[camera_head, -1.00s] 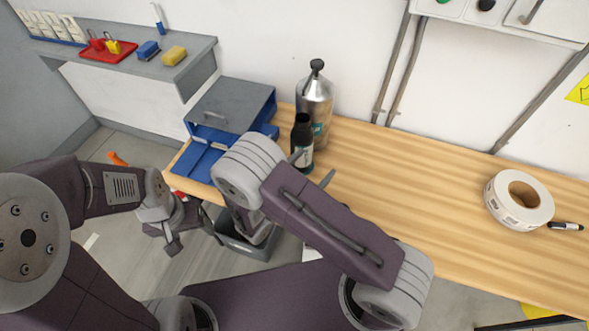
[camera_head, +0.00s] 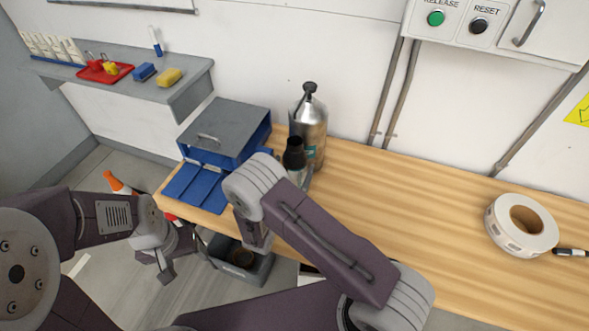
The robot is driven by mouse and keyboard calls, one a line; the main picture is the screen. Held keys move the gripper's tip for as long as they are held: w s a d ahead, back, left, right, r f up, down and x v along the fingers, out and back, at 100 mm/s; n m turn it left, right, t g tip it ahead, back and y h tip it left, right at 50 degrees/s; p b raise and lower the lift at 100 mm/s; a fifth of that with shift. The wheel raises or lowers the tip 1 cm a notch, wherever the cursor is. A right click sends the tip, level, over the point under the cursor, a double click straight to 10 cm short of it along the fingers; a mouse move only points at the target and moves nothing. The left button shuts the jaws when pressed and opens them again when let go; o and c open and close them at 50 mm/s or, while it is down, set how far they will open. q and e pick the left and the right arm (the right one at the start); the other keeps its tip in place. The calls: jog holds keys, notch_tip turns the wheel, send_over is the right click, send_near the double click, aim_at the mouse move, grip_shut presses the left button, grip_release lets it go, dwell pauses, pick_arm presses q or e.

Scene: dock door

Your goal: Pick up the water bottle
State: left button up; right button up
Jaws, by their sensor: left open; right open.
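Two bottles stand on the wooden bench by the wall. A large silver bottle (camera_head: 309,127) with a black looped cap is at the back. A smaller bottle with a black top (camera_head: 294,155) stands just in front of it, its lower part partly hidden by my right arm. I cannot tell from looks alone which is the water bottle. My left gripper (camera_head: 166,262) is open and empty, low over the floor in front of the bench, away from both bottles.
A blue box with a grey lid (camera_head: 226,130) and open blue front is left of the bottles. A white tape roll (camera_head: 521,226) and a marker (camera_head: 571,252) lie at the right. A grey bin (camera_head: 240,262) sits below the bench. The bench middle is clear.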

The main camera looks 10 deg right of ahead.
jog(key=shift+x, duration=0.95)
jog(key=shift+s, duration=0.1)
jog(key=c, duration=1.9)
jog(key=shift+o, duration=0.2)
